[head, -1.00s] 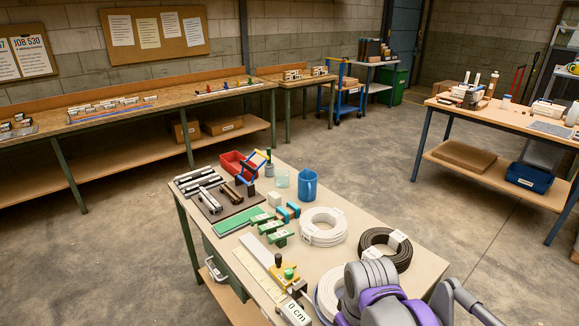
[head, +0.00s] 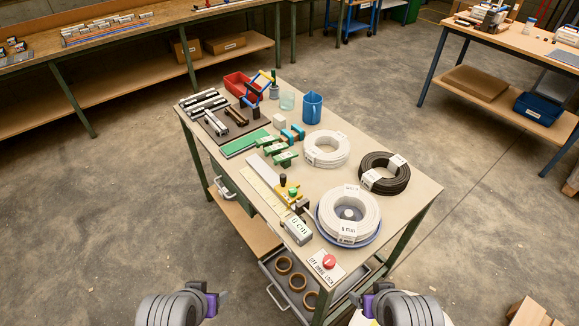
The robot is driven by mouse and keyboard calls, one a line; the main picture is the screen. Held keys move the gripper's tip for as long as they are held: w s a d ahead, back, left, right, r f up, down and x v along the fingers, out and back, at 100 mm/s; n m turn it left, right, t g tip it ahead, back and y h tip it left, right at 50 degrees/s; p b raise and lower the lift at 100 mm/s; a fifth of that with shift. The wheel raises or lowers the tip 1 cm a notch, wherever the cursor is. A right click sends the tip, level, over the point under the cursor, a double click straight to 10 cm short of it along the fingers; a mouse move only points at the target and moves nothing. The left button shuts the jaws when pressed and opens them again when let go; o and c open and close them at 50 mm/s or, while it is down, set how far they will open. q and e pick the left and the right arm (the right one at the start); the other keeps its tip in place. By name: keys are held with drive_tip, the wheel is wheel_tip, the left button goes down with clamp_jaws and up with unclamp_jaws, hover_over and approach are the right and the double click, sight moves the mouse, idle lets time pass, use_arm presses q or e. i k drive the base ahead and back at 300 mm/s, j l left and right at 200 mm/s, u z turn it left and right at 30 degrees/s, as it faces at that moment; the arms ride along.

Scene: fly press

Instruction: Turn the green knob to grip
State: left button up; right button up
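A grey block marked "0 cm" (head: 298,229) stands in front of the fixture. My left gripper (head: 218,297) is at the bottom left, in front of the bench and apart from everything. My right gripper (head: 360,298) is at the bottom right, also well short of the knob. Both seem empty; their finger openings are too small to judge.
The workbench (head: 398,222) also holds a white coil on a blue reel (head: 347,216), a dark coil (head: 384,174), another white coil (head: 325,150), a ruler (head: 264,190) and a red button (head: 329,262). An open drawer (head: 278,263) with rings sticks out below the front edge.

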sight(292, 191)
drive_tip(key=i+j+u, duration=0.2)
drive_tip(key=j+u, duration=0.15)
drive_tip(key=i+j+u, duration=0.25)
drive_tip(key=u, duration=0.15)
drive_tip(key=j, duration=0.1)
